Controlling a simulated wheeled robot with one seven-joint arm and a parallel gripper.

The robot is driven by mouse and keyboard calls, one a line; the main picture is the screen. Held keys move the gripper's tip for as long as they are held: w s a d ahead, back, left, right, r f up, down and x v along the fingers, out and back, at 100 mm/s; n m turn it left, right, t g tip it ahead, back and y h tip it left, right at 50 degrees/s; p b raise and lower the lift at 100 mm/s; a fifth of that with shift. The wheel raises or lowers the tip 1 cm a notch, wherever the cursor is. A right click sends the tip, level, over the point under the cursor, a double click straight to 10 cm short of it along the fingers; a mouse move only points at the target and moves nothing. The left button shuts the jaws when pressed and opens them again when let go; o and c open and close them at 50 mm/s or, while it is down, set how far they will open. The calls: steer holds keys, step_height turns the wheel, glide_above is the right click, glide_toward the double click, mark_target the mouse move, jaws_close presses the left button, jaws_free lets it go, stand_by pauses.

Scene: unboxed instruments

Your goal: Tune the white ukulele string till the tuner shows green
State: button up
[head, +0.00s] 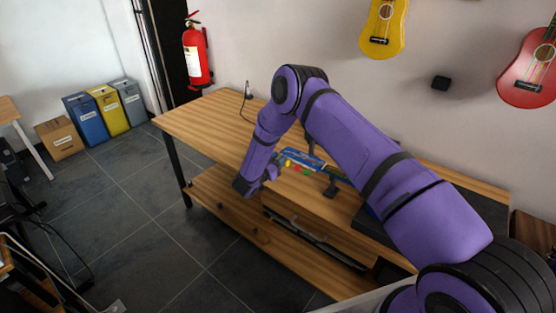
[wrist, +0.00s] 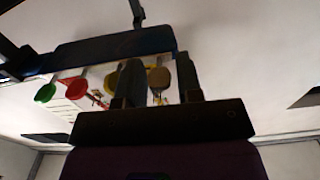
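A blue headstock (head: 303,157) with small coloured tuning pegs lies on the wooden bench, partly behind my arm. In the wrist view I see a green peg (wrist: 45,92), a red peg (wrist: 76,87), a yellow peg (wrist: 112,82) partly behind a finger, and a tan peg (wrist: 158,78). My gripper (head: 275,172) is at the pegs' left side. In the wrist view my gripper (wrist: 159,80) is open, with the tan peg showing between its fingers and a gap at the right finger. I cannot make out the ukulele's white body or a tuner display.
The wooden bench (head: 205,125) has free room at its left end. A yellow ukulele (head: 383,28) and a red ukulele (head: 528,75) hang on the wall.

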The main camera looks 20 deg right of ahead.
steer(key=shift+d, duration=0.1)
jaws_close()
steer(key=shift+m, duration=0.3)
steer(key=m, duration=0.2)
steer(key=shift+m, duration=0.4)
steer(key=m, duration=0.4)
steer(key=shift+m, duration=0.3)
steer(key=m, duration=1.1)
steer(key=shift+f+m, duration=0.1)
steer(key=shift+m, duration=0.2)
